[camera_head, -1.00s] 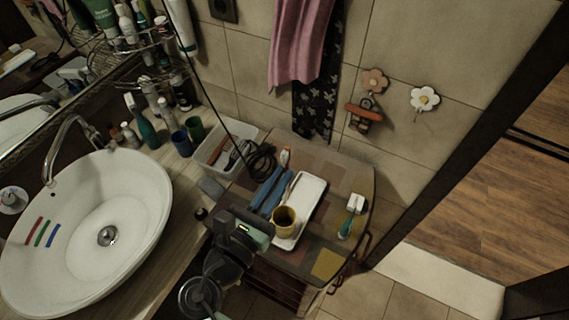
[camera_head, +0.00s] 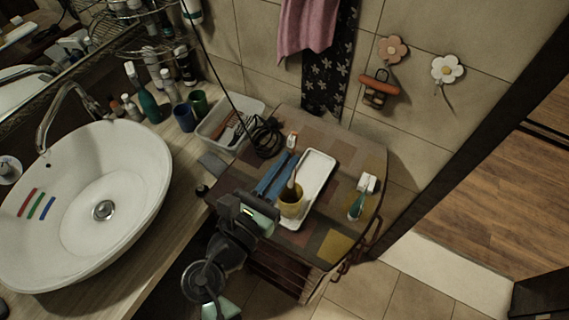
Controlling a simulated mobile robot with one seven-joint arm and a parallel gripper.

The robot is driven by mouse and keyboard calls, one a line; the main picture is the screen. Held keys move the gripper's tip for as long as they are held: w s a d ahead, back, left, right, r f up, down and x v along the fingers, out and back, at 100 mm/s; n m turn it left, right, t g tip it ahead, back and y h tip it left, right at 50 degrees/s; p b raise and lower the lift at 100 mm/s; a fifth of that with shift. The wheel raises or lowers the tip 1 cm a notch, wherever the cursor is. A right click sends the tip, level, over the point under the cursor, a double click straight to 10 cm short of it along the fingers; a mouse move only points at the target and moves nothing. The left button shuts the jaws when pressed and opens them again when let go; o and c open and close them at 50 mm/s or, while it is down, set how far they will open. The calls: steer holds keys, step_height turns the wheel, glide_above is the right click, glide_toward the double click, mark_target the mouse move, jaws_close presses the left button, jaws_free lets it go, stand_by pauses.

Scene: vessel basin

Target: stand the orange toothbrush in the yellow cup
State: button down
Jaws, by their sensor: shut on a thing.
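The yellow cup (camera_head: 291,204) stands upright at the near-left part of the white tray (camera_head: 318,168). A slim tan-orange stick, which looks like the orange toothbrush (camera_head: 292,180), rises steeply at the cup's mouth. Its lower end is hidden, and I cannot tell whether it rests on the cup's bottom. My gripper (camera_head: 275,210) is just left of the cup, shut, apparently on the toothbrush. Its fingertips are small and partly hidden by the wrist.
Blue bars (camera_head: 275,176) lie left of the tray. A teal brush (camera_head: 357,206) with a white head lies to the right. A small orange-and-white item (camera_head: 292,140) and a black coiled cable (camera_head: 264,136) are behind. The washbasin (camera_head: 95,210) is at left.

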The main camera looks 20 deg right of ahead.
step_height(320, 180, down, 8)
steer(key=b, duration=0.4)
steer(key=shift+r, duration=0.25)
steer(key=c, duration=0.9)
jaws_free()
steer(key=b+v, duration=0.3)
steer(key=v, duration=1)
